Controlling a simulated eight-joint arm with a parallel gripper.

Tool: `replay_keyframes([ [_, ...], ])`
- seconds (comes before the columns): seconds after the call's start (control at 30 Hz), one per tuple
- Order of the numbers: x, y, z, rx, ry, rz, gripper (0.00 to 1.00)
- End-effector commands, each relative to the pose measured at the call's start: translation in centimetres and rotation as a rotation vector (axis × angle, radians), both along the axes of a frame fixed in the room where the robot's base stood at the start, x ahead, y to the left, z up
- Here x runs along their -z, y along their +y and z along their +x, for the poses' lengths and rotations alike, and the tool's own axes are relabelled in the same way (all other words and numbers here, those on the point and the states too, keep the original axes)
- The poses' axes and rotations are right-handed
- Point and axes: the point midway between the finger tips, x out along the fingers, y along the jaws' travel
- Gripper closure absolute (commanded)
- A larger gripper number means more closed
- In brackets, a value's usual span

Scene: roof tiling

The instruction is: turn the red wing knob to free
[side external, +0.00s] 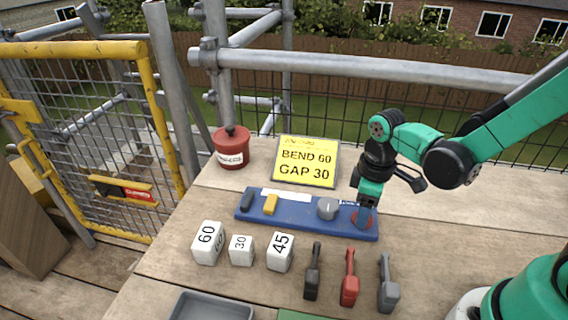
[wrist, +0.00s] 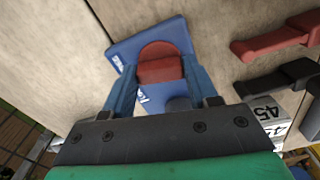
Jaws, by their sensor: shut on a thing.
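The red wing knob (side external: 361,221) is at the right end of the blue base (side external: 290,220). In the side view it is mostly hidden by my gripper (side external: 366,211), which points down over it. In the wrist view the red knob (wrist: 160,65) sits between the two blue fingers of my gripper (wrist: 160,80), which are shut on it. The blue base (wrist: 120,48) shows around it. The knob's pointer and the markings beside it are too small or covered to read.
White blocks marked 60 (side external: 207,243), 30 (side external: 241,250) and 45 (side external: 280,252) stand in front. Several handled tools lie right of them. A yellow sign (side external: 306,162) and red pot (side external: 231,148) stand behind.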

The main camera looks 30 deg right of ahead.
Motion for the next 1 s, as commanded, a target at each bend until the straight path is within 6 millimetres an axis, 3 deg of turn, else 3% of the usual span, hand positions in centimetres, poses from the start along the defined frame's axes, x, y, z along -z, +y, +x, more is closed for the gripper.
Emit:
replay_keyframes([
  [1.0, 0.02, 0.01, 0.02, 0.958, -0.001, 0.000, 1.00],
])
